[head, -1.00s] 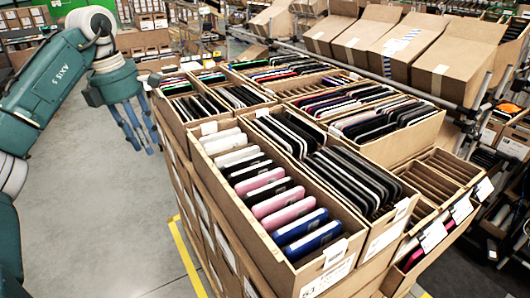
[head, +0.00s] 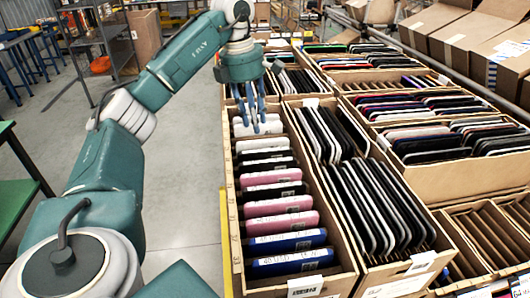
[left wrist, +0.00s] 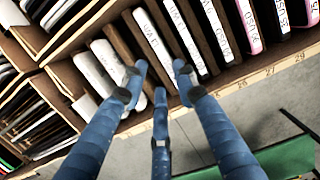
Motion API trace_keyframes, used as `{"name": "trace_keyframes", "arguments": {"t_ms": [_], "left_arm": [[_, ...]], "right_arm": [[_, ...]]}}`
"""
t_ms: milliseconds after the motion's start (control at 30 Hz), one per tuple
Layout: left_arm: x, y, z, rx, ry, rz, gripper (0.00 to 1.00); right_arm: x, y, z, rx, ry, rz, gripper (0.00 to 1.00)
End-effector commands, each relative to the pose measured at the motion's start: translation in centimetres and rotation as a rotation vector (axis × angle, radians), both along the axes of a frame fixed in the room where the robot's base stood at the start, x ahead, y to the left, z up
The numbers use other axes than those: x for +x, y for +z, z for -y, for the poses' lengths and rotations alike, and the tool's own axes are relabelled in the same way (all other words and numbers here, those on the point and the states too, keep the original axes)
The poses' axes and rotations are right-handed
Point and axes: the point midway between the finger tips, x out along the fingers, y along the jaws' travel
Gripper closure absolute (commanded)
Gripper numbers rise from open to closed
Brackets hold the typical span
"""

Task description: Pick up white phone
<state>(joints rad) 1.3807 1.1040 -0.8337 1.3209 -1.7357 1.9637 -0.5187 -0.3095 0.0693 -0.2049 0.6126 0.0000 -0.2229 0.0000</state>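Several white phones (head: 262,143) stand in a row in the far part of the long front-left carton (head: 231,205); white phones (left wrist: 152,38) also show in the left wrist view. Nearer in the same row are pink phones (head: 277,206) and blue phones (head: 290,262). My left gripper (head: 257,122) points down over the far end of this row, beside the carton's left wall. In the left wrist view its three fingers (left wrist: 158,88) are spread, with nothing held between them. The fingers hide parts of the white phones below. My right gripper is not in view.
A carton of black phones (head: 375,205) stands close on the right. More filled cartons (head: 430,105) lie beyond it. Tilted empty boxes (head: 470,30) stand at the back right. Grey floor (head: 185,190) is open to the left, with a green table (head: 20,185) at the left edge.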

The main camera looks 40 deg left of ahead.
Motion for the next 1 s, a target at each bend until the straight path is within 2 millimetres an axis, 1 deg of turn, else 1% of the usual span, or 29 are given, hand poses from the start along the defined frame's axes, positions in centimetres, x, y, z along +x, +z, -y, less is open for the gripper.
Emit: {"name": "trace_keyframes", "arguments": {"t_ms": [167, 333, 400, 500, 600, 767, 867, 900, 933, 1000], "left_arm": [[0.2, -1.1, 0.3, 0.000, -0.001, -0.001, 0.71], [0.8, -3.3, 1.2, 0.000, -0.001, -0.004, 0.71], [0.9, -4.4, 1.3, 0.000, 0.000, -0.004, 0.71], [1.0, -5.3, 1.3, 0.001, 0.000, -0.001, 0.71], [1.1, -5.7, 1.4, 0.000, 0.000, 0.000, 0.71], [1.1, -5.7, 1.4, 0.000, 0.000, 0.001, 0.71], [1.1, -5.7, 1.4, 0.000, 0.000, 0.001, 0.89], [1.1, -5.7, 1.4, 0.000, 0.000, 0.001, 0.97], [1.1, -5.7, 1.4, 0.000, 0.000, 0.001, 1.00], [1.1, -5.7, 1.4, 0.000, 0.000, 0.001, 1.00]], "right_arm": [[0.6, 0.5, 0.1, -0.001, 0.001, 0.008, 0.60], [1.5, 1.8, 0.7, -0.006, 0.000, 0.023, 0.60], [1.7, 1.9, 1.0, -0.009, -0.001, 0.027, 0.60], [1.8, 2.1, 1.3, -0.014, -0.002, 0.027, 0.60], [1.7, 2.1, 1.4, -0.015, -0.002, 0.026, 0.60], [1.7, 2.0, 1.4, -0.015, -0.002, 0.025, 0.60], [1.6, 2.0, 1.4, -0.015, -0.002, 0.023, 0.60], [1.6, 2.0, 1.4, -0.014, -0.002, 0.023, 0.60], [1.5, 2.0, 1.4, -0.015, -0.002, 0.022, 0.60], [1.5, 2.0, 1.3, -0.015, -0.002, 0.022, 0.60]]}}
